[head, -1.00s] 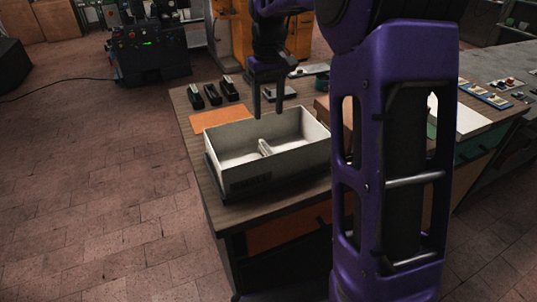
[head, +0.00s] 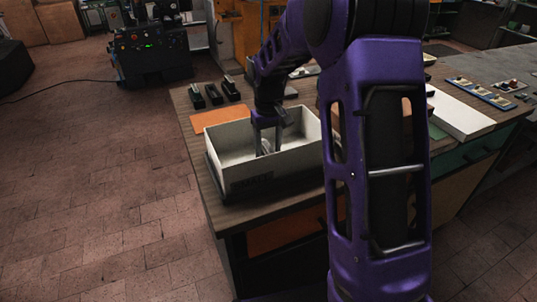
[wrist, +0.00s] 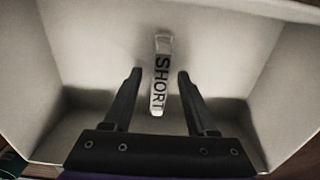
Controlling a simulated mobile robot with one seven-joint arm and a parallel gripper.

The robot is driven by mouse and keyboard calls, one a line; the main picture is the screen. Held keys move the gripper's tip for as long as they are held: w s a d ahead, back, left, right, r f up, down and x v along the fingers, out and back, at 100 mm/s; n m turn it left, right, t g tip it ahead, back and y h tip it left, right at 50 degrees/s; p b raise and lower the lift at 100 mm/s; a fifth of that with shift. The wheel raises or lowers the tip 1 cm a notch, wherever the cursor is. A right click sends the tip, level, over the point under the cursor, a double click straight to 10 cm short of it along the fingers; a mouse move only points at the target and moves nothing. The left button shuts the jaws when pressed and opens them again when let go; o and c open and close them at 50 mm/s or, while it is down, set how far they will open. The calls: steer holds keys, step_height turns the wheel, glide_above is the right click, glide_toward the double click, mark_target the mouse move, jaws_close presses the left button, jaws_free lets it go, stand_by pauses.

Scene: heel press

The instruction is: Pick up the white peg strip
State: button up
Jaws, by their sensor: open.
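The white peg strip (wrist: 161,75) lies inside a white open box, with dark letters reading SHORT along it in the wrist view. My gripper (wrist: 160,75) is open, with one dark finger on each side of the strip and a gap on both sides. In the head view my gripper (head: 266,148) reaches down into the white box (head: 248,183). The strip is mostly hidden by the gripper there. The fingers do not appear to touch the strip.
The box walls rise around my gripper. An orange sheet (head: 219,119) and several black tools (head: 213,94) lie behind the box on the wooden table. A white board (head: 460,115) lies to the right, beyond my arm.

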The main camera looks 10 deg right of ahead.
jaws_close()
stand_by(0.3)
